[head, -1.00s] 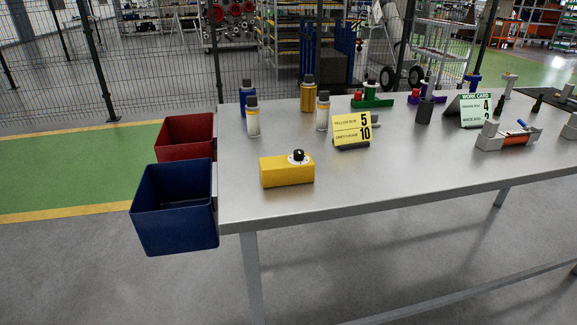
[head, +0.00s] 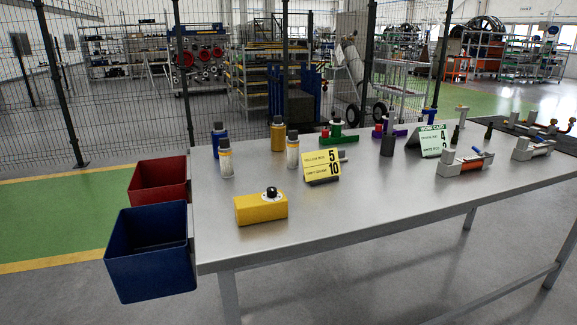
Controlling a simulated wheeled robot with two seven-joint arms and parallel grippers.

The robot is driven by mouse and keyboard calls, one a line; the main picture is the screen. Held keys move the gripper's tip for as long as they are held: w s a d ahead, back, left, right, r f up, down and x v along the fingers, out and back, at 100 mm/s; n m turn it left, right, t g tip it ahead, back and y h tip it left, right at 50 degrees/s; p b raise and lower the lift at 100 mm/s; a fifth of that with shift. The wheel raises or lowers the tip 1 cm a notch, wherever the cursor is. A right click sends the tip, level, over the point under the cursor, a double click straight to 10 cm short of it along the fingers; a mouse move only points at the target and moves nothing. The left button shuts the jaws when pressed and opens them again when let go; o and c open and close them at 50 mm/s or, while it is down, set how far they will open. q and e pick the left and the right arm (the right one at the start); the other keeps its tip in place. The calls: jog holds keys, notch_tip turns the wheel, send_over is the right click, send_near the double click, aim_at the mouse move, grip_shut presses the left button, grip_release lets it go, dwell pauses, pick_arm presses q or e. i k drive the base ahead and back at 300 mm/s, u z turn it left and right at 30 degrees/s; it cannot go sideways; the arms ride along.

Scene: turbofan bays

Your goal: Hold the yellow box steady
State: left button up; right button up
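The yellow box (head: 260,208) sits on the grey metal table (head: 330,218), close to its front left corner. A black knob on a white disc (head: 271,193) is on its top, toward the right end. Nothing touches the box. Neither of my grippers shows in the head view.
A blue bin (head: 150,256) and a red bin (head: 158,181) hang at the table's left edge. Behind the box stand several bottles (head: 226,158) and a yellow card (head: 321,167). A green work card (head: 432,141) and grey fixtures (head: 465,163) are farther right. A wire fence (head: 110,100) stands behind.

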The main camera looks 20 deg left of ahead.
aim_at(272, 191)
jog(key=z, duration=0.55)
jog(key=k, duration=0.25)
jog(key=u, duration=1.3)
